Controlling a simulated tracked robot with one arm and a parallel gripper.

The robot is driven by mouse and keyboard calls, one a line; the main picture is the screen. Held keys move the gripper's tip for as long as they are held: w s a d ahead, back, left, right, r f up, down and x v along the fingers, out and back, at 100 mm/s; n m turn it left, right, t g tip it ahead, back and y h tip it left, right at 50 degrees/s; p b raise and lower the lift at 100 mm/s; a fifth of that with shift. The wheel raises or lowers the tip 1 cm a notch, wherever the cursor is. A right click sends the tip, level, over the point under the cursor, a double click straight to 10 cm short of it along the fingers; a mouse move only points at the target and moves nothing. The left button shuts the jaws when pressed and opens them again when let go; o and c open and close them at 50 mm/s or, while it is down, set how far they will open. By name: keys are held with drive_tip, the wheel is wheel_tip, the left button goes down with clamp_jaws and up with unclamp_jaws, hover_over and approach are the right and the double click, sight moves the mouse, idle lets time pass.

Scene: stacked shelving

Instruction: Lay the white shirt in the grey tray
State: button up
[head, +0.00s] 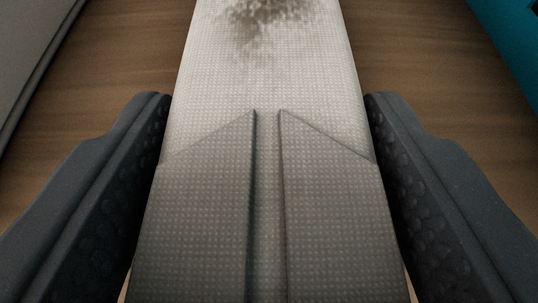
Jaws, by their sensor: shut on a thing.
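The white shirt (265,70) is folded into a long flat shape with a collar-like flap and a dark smudged patch at its far end. It fills the middle of the head view and runs out of the top and bottom of the picture. My gripper (267,100) has one dark finger on each side of the shirt and is shut on it. The shirt's far end is out of the picture. I cannot tell whether the shirt is raised off the surface below. No thing is clearly recognisable as the grey tray.
A brown wood-grain surface (420,70) lies below, bare on both sides of the shirt. A grey thing with a dark edge (25,45) is at the upper left; only part of it shows. A teal thing (512,40) is at the upper right corner.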

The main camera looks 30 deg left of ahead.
drive_tip(key=shift+f, duration=0.1)
drive_tip(key=o, duration=1)
drive_tip(key=shift+r, duration=0.2)
